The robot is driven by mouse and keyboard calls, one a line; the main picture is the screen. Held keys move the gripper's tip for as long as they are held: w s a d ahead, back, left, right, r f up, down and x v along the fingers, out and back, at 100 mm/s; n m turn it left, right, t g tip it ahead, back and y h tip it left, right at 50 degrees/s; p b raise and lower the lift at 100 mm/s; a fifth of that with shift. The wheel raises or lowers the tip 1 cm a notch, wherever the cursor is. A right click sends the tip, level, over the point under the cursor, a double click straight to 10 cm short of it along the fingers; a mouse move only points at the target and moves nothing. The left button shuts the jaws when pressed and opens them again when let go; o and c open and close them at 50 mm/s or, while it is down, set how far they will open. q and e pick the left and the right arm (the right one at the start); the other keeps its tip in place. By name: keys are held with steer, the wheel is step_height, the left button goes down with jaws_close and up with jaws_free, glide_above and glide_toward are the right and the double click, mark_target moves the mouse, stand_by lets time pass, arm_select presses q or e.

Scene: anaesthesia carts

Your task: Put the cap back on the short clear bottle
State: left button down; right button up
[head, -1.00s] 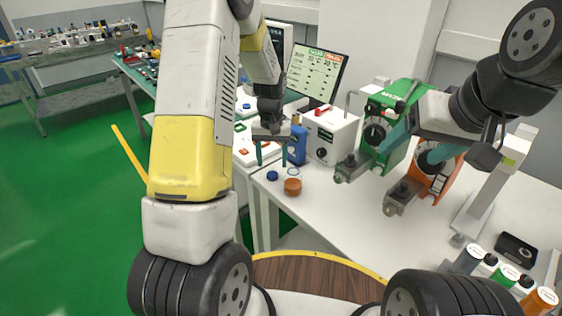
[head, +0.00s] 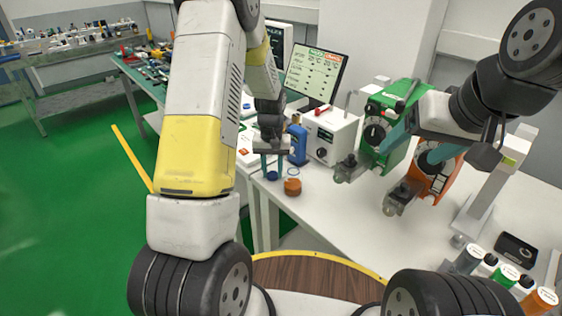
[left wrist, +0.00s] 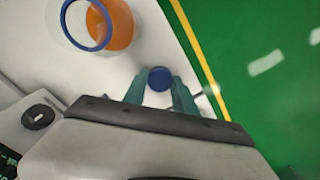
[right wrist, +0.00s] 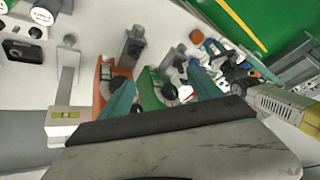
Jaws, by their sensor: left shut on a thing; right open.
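My left gripper (head: 272,168) is shut on a small round blue cap (head: 272,176) at the left edge of the white table. In the left wrist view the cap (left wrist: 160,79) sits between the two teal fingertips (left wrist: 165,84). My right gripper (head: 412,148) is open and empty in front of the green and orange devices.
Green (head: 376,130) and orange (head: 437,180) devices are at right. The table's front middle is clear.

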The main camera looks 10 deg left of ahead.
mark_target(272, 175)
arm_select(q)
steer(key=shift+r, duration=0.45)
steer(key=r, duration=0.3)
steer(key=shift+s, duration=0.3)
steer(key=s+d+r, duration=0.1)
steer(key=s, duration=1.4)
steer(key=shift+s+d, duration=0.15)
steer(key=shift+s, duration=0.05)
